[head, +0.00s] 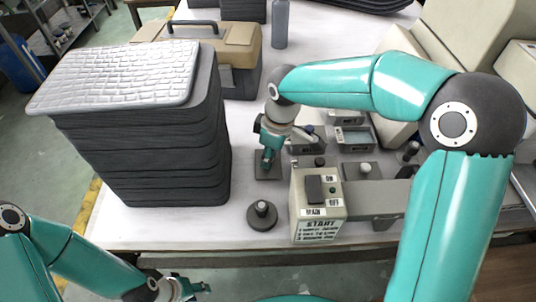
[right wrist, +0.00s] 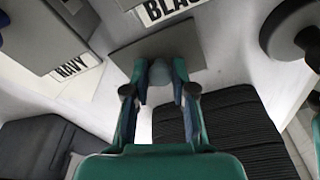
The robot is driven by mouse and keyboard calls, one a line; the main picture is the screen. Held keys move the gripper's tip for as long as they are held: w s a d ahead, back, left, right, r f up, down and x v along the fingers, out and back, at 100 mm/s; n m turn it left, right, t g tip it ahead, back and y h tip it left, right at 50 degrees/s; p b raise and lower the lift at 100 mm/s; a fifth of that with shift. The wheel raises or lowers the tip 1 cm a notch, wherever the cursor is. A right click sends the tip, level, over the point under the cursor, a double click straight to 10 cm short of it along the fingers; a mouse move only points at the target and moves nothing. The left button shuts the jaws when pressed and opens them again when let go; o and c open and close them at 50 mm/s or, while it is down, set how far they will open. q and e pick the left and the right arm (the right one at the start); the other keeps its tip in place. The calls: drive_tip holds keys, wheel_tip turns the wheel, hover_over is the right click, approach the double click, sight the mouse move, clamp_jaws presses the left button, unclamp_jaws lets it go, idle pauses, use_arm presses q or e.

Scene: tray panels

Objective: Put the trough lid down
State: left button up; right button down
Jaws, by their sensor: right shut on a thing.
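The trough lid is a flat dark-grey square plate (head: 266,172) (right wrist: 150,48) with a small knob. My right gripper (head: 268,158) is above it, and in the right wrist view the fingers (right wrist: 168,82) are shut on its grey-blue knob. The plate looks level, over or on the white table; I cannot tell whether it touches. Small open grey troughs (head: 354,138) stand just to the right of it. My left gripper (head: 185,290) is low at the front, apart from the table things; its fingers are too small to read.
A tall stack of dark trays (head: 150,150) with a silver quilted top stands left. A START box (head: 318,203) and a round black knobbed piece (head: 262,216) are near the front edge. A tan case (head: 222,45) and a grey bottle (head: 281,25) stand behind. BLACK (right wrist: 165,10) and NAVY (right wrist: 78,66) labels show.

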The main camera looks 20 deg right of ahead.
sight(276, 165)
drive_tip(key=c, duration=1)
unclamp_jaws()
drive_tip(key=shift+f, duration=0.1)
drive_tip(key=shift+o, duration=0.2)
wheel_tip(276, 165, up, 12)
drive_tip(key=s+d+p, duration=0.1)
drive_tip(key=shift+d, duration=0.2)
drive_tip(key=shift+p, duration=0.3)
